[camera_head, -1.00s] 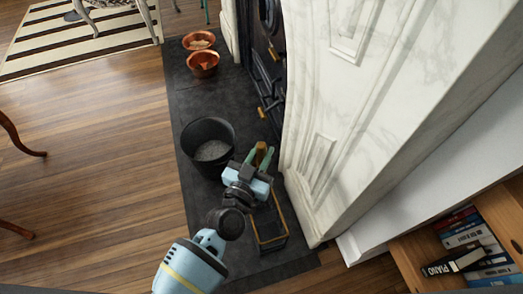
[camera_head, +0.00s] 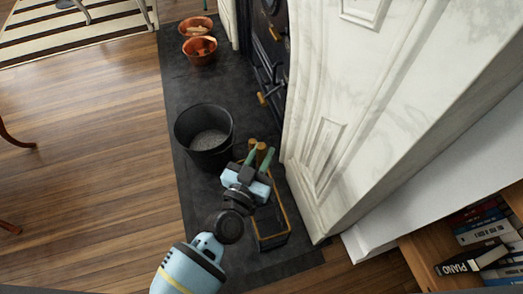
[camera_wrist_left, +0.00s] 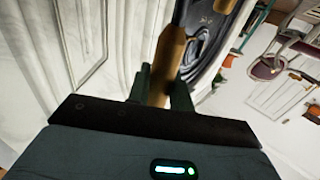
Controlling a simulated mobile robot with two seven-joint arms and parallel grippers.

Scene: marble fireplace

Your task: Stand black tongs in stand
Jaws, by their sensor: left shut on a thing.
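My left gripper (camera_head: 259,158) is shut on the tan handle of the black tongs (camera_head: 261,147). In the left wrist view, the handle of the black tongs (camera_wrist_left: 167,55) sits between the green fingers of the gripper (camera_wrist_left: 162,88), and a dark shaft runs on from it out of the top of the picture. The far end of the tongs is hidden. The stand (camera_head: 287,222), a dark frame with gold-coloured edges, is on the dark hearth just below and right of the gripper. The gripper and wrist cover part of it. My right gripper is not in view.
A black bucket (camera_head: 178,132) with grey contents stands left of the gripper. The white marble fireplace (camera_head: 350,110) rises close on the right. Copper bowls (camera_head: 200,57) sit farther back on the dark hearth slab (camera_head: 190,90). A bookshelf (camera_head: 425,250) is at lower right.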

